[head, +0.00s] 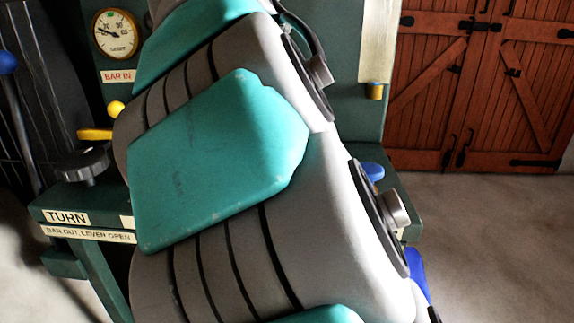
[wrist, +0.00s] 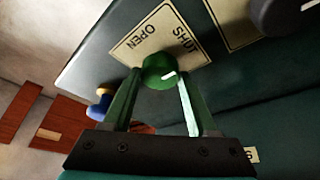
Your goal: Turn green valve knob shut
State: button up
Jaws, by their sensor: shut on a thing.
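The green valve knob (wrist: 158,70) shows in the wrist view, in front of a cream plate (wrist: 158,38) lettered OPEN and SHUT. A short white mark shows on the knob, on the side nearer the word SHUT. My gripper (wrist: 161,80) is shut on the knob, one finger on each side of it. In the head view my arm covers the middle, so the knob and my gripper are hidden there.
A gauge (head: 116,34), a yellow handle (head: 95,134) and a black knob (head: 82,164) stand left of my arm on the green machine. A blue knob (head: 373,171) and a blue lever (head: 416,272) are close on its right. Open floor (head: 500,240) lies before wooden doors (head: 485,85).

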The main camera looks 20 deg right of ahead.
dwell(0.4)
jog(key=o, duration=1.4)
jog(key=shift+c, duration=0.2)
jog(key=shift+r, duration=0.1)
jog(key=p+v, duration=0.1)
jog(key=v, duration=0.6)
jog(key=shift+r, duration=0.35)
jog(key=shift+s, duration=0.1)
